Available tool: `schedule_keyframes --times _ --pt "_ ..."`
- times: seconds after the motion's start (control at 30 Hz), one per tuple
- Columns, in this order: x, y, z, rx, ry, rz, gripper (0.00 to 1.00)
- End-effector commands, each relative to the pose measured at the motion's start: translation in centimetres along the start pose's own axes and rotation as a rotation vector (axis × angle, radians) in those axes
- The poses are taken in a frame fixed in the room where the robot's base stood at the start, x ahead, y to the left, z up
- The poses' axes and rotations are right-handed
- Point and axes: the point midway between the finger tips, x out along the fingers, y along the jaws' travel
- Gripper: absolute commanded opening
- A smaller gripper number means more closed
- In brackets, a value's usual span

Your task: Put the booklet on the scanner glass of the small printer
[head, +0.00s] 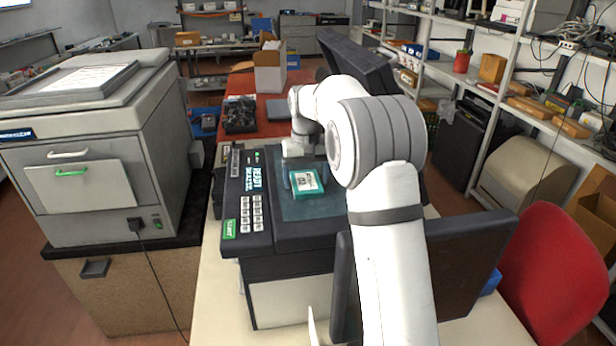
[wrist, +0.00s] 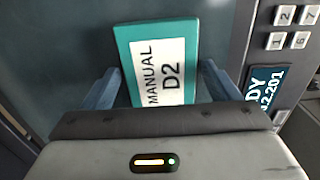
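The booklet (head: 306,182) is teal with a white label reading MANUAL D2. It appears to lie flat on the dark scanner glass (head: 303,210) of the small printer (head: 288,262), toward the glass's far end. My gripper (head: 304,176) is low over it, with one finger on each side. In the wrist view the booklet (wrist: 165,65) sits between the two blue-grey fingers of my gripper (wrist: 158,78). Narrow gaps show beside it, so the fingers look open. The booklet's near edge is hidden by the gripper body.
The small printer's keypad and lit display (head: 256,180) lie left of the glass. A large grey printer (head: 85,140) stands at the left. A dark panel (head: 455,275) stands at the right, partly behind my arm. A red chair (head: 552,270) is farther right. A black crate (head: 239,114) sits behind.

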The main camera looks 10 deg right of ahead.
Motion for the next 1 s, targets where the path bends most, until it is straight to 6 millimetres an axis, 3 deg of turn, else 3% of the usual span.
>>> schedule_keyframes --times 0.43,0.8,1.0 --pt "-0.9 -0.1 -0.1 -0.001 0.002 0.000 0.89" --pt "-8.4 -0.1 -0.1 -0.002 0.004 0.000 0.89" --pt "-11.4 -0.1 -0.1 -0.002 0.002 0.000 0.89"
